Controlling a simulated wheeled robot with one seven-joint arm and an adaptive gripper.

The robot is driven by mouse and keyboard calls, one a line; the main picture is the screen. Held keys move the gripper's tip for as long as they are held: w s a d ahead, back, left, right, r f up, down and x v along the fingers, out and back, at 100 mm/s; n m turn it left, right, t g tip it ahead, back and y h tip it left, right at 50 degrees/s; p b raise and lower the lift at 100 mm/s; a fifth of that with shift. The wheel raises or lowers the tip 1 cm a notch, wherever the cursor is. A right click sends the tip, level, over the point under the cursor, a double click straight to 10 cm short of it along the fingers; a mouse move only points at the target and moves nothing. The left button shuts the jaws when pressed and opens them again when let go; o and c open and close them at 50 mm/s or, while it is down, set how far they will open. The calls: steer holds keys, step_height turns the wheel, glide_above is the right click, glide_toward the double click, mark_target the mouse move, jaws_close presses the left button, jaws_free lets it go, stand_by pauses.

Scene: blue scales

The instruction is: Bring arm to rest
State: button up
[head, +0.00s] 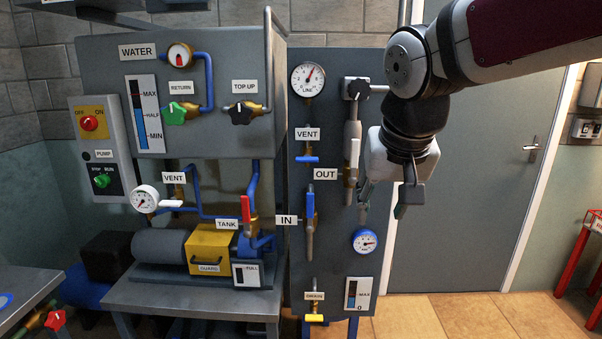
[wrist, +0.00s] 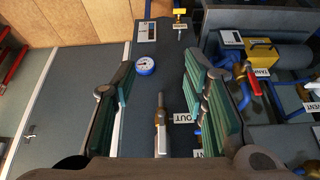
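My gripper (head: 386,201) hangs from my arm at the right of the head view, pointing down in front of the right edge of the grey valve panel (head: 332,222). In the wrist view its two green-padded fingers (wrist: 160,112) stand wide apart with nothing between them touching the pads. My arm reaches in from the top right of the head view. The OUT valve (head: 351,150) is just left of my gripper in the head view; the wrist view shows it (wrist: 160,130) beyond the gap between the fingers.
A blue gauge (head: 366,241) sits low on the panel. The water tank unit (head: 225,60) and pump bench (head: 190,296) stand to the left. A grey door (head: 465,190) is behind my gripper. A red stand (head: 580,250) is at far right. The tiled floor (head: 450,318) before the door is clear.

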steer(key=s+d+f+p, duration=0.1)
steer(key=s+d+p, duration=0.1)
steer(key=s, duration=1)
steer(key=s+d+f+g+p, duration=0.1)
steer(key=s+d, duration=0.3)
steer(key=s, duration=0.8)
steer(key=shift+s+d+f+n+p, duration=0.3)
steer(key=shift+s+f+n+p, duration=0.1)
steer(key=shift+p, duration=0.35)
